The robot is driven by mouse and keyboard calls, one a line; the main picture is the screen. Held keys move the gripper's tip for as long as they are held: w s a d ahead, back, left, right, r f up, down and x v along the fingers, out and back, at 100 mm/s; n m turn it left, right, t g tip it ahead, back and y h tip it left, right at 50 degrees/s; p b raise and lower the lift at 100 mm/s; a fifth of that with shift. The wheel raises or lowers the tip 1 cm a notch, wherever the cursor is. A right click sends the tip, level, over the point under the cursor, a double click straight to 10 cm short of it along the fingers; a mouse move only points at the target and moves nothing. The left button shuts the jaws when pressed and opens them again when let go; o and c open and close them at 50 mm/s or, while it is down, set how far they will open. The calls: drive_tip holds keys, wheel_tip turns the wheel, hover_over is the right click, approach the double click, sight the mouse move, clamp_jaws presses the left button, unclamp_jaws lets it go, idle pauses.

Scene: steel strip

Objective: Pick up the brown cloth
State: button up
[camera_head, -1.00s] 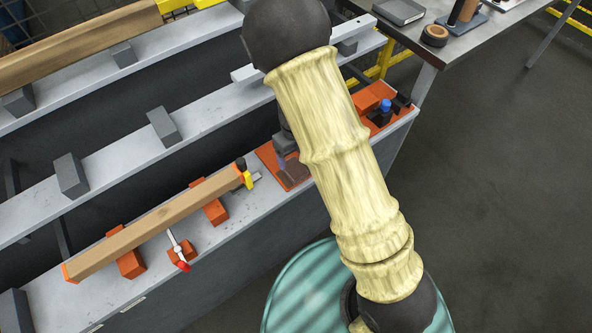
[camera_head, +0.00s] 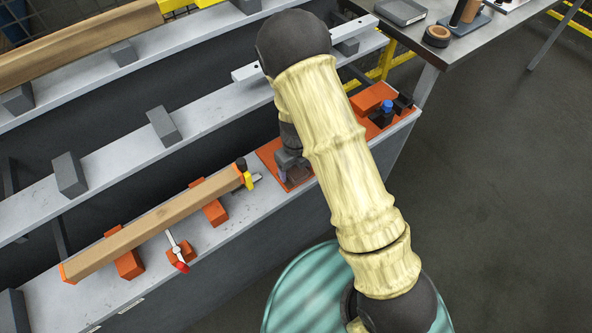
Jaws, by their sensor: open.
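The brown cloth (camera_head: 299,178) is a small dark brown patch on an orange mat (camera_head: 267,152) on the front shelf. My gripper (camera_head: 288,172) is at the cloth, low over the mat, and hides part of it. Its jaws are open. They are small and dark here, and I cannot tell whether they touch the cloth. My pale, sleeved arm covers the area just right of the cloth.
A long wooden beam (camera_head: 155,226) lies on orange blocks left of the mat, with a red-tipped clamp (camera_head: 178,254) in front. An orange block (camera_head: 372,97) and a blue-topped black item (camera_head: 386,108) stand to the right. Grey posts line the shelf behind.

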sight(295, 168)
idle(0.5)
drive_tip(key=c, duration=1.1)
drive_tip(key=shift+r, duration=0.1)
drive_tip(key=shift+c, duration=0.3)
wheel_tip(295, 168, up, 10)
drive_tip(key=shift+p, duration=0.85)
